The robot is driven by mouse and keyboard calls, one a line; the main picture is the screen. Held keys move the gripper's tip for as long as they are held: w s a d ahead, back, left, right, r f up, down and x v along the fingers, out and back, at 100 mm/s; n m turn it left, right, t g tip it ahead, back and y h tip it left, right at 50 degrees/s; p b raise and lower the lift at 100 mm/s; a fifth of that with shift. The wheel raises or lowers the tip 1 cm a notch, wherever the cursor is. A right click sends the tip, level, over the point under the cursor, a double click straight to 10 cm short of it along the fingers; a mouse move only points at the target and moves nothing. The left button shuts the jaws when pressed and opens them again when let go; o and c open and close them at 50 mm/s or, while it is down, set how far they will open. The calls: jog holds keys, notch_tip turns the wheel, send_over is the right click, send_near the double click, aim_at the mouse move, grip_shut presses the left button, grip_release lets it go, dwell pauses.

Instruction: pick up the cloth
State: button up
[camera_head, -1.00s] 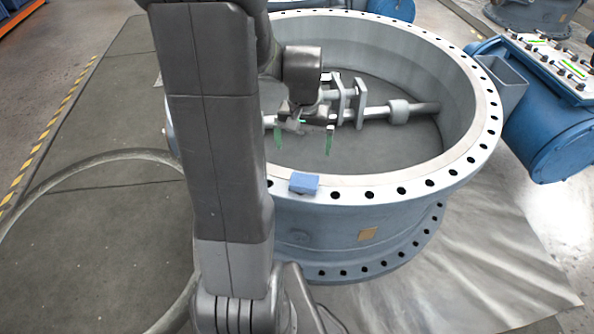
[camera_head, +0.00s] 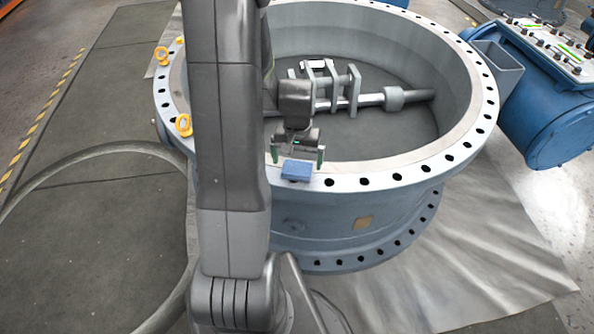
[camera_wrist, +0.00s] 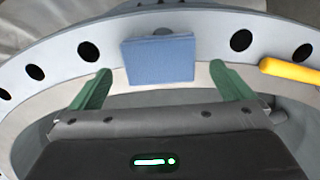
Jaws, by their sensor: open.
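The cloth (camera_head: 297,170) is a small folded blue block lying on the near flange rim of the big valve body (camera_head: 357,206). In the wrist view the cloth (camera_wrist: 158,60) lies just beyond the fingertips, covering part of a bolt hole. My gripper (camera_head: 298,154) is open and empty above the inner edge of the rim, right by the cloth. In the wrist view the two green fingers of my gripper (camera_wrist: 158,82) are spread, one toward each side of the cloth.
Yellow eyebolts (camera_head: 184,125) stand on the rim at the left. A shaft with brackets (camera_head: 394,98) crosses the valve's inside. A blue machine (camera_head: 553,120) stands at the right. A hose (camera_head: 90,160) lies on the floor at the left.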

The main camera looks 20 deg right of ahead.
aim_at(297, 171)
jog(key=shift+f, duration=1.45)
jog(key=shift+c, duration=0.4)
jog(key=c, duration=0.9)
jog(key=shift+r, duration=0.15)
